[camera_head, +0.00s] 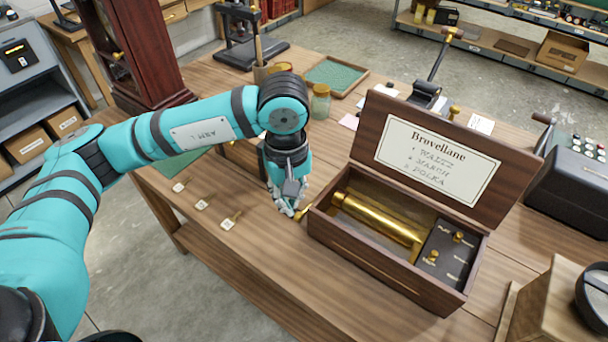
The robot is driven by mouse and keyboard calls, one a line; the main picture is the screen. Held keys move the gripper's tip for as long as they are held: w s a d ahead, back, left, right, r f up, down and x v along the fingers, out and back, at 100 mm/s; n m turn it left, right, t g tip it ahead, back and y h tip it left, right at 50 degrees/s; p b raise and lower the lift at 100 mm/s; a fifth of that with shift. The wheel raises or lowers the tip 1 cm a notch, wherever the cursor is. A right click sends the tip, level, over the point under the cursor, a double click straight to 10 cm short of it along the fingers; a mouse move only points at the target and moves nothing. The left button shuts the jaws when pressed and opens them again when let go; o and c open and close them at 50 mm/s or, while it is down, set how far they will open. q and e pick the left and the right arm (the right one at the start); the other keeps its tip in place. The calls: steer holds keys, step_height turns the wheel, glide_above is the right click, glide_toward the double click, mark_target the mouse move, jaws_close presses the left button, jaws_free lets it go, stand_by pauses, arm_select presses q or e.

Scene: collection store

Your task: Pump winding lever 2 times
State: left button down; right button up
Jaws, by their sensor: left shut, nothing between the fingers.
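Inside are a brass cylinder (378,218) and a dark control panel (447,255) with small brass knobs. A small brass piece (303,212) shows at the box's left end, possibly the winding lever; my gripper partly hides it. My left gripper (293,211) is shut, points down and is right beside this brass piece. I cannot tell whether they touch. My right gripper is not in view.
Several small tagged keys (228,221) lie on the table left of the box. A glass jar (320,102), a green-lined tray (336,76) and a black device with an upright lever (437,62) stand behind. A dark keyed machine (575,180) is at right.

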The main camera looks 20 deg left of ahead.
arm_select(q)
steer(key=r, duration=0.2)
steer(key=w+r+p, duration=0.1)
steer(key=shift+d+r, duration=0.15)
steer(key=shift+r, duration=0.2)
steer(key=r, duration=0.1)
steer(key=w+r, duration=0.1)
steer(key=r, duration=0.1)
steer(key=shift+w+d, duration=0.3)
stand_by(0.4)
step_height(320, 180, up, 5)
steer(key=shift+f+p, duration=0.1)
steer(key=shift+p, duration=1.1)
